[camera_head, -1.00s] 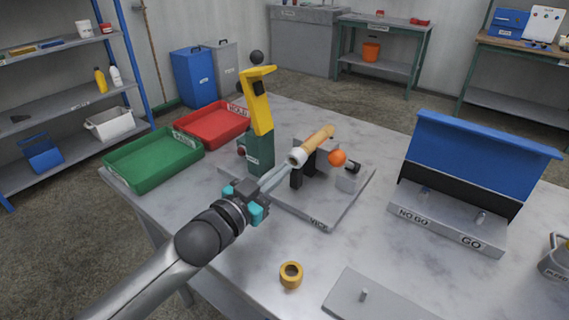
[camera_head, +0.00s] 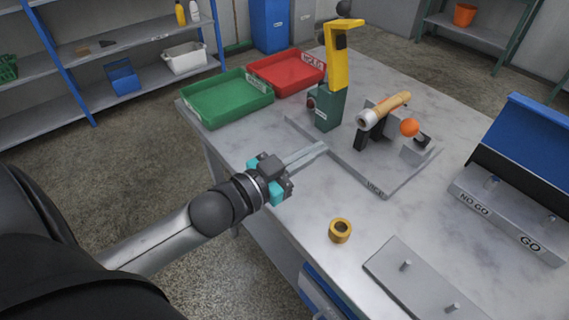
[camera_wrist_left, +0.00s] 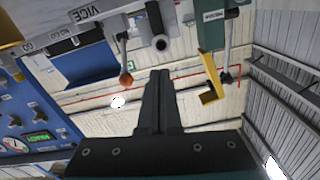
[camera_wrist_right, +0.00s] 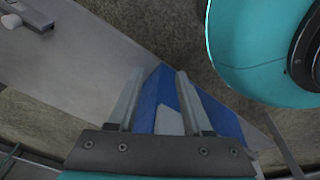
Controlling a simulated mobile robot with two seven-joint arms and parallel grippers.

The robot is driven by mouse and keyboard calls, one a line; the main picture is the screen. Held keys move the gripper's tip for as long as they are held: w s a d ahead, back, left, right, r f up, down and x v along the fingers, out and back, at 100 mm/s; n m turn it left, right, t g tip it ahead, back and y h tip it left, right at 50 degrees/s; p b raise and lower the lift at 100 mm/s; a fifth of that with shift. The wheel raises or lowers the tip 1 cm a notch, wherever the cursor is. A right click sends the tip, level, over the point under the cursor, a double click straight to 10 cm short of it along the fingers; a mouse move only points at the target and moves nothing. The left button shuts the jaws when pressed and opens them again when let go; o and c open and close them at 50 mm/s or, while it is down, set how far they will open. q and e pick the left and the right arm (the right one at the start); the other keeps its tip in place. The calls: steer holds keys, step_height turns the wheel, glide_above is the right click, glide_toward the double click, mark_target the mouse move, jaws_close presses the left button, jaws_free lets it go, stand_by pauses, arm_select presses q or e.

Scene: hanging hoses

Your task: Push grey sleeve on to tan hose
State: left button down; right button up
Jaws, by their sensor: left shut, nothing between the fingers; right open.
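The tan hose (camera_head: 391,105) is held in the vice (camera_head: 372,183), tilted with its near end toward the left. The pale grey sleeve (camera_head: 366,118) sits around that near end; how far on it is I cannot tell. My right gripper (camera_wrist_right: 156,75) is open and empty, away from the vice, outside the head view.
A yellow-topped green post (camera_head: 335,80) stands left of the hose. An orange ball (camera_head: 409,127) is right of it. Green (camera_head: 228,98) and red (camera_head: 287,72) trays lie behind. A yellow ring (camera_head: 340,231) and a pegged plate (camera_head: 415,282) lie in front.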

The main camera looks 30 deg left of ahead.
arm_select(q)
steer(key=p+v, duration=0.1)
steer(key=v, duration=0.5)
steer(key=shift+s, duration=0.4)
steer(key=shift+a, duration=0.1)
